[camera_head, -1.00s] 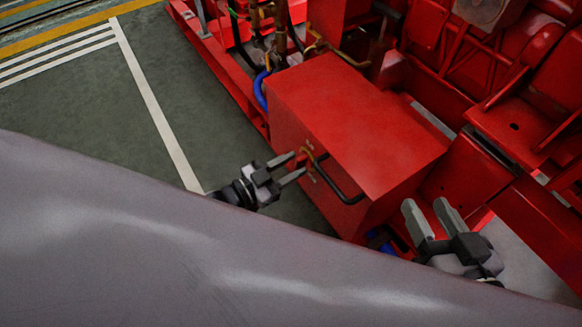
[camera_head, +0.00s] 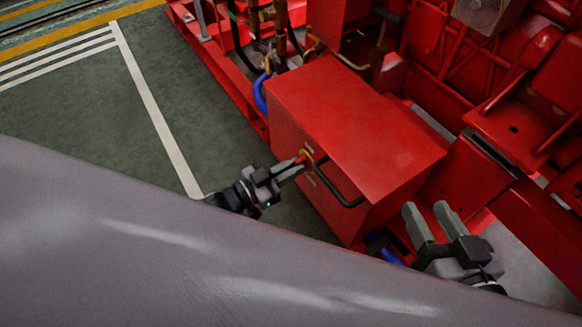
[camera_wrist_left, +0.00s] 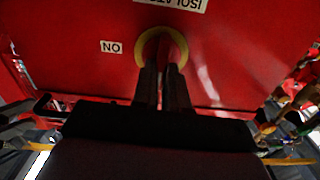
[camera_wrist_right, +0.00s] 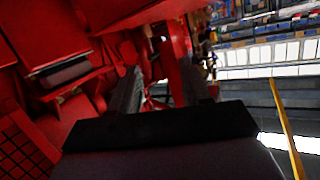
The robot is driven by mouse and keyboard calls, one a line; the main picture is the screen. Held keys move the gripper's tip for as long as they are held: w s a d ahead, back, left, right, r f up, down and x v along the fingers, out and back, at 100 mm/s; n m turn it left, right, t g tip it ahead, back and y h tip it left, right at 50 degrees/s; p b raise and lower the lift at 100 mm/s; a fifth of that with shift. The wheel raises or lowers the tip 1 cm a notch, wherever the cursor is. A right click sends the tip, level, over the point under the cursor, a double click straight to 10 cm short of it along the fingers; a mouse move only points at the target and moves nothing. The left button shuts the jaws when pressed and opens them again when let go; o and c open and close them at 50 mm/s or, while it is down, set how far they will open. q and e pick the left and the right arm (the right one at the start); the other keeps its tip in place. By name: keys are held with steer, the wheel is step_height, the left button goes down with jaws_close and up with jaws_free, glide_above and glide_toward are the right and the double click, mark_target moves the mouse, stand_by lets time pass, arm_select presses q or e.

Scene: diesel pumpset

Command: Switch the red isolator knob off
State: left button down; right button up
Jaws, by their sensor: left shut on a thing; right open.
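The red isolator knob (camera_wrist_left: 160,72) sits in a yellow ring (camera_wrist_left: 179,43) on the side of a red box (camera_head: 350,115). My left gripper (camera_head: 296,167) is shut on the knob, its fingers pointing at the panel. In the left wrist view the fingers (camera_wrist_left: 163,80) hide most of the knob, so its exact angle is hard to tell. An upside-down "ON" label (camera_wrist_left: 111,47) is left of the ring, and a cropped isolator label (camera_wrist_left: 172,4) is at the top edge. My right gripper (camera_head: 427,212) is open and empty, right of the box.
A black bar handle (camera_head: 340,190) sticks out of the same box side, close to the right of my left gripper. Blue hose (camera_head: 260,92) and pipework lie behind the box. Red pumpset frames fill the right. Green floor (camera_head: 150,130) is open at left.

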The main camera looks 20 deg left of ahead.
arm_select(q)
steer(key=c, duration=1.2)
jaws_free()
steer(key=shift+o, duration=0.2)
steer(key=shift+s+a, duration=0.1)
steer(key=p+v, duration=0.2)
steer(key=v, duration=0.5)
arm_select(e)
steer(key=shift+w+a+m+g, duration=0.3)
steer(key=shift+a+m+g, duration=0.1)
steer(key=shift+a, duration=0.35)
steer(key=shift+s+f, duration=0.15)
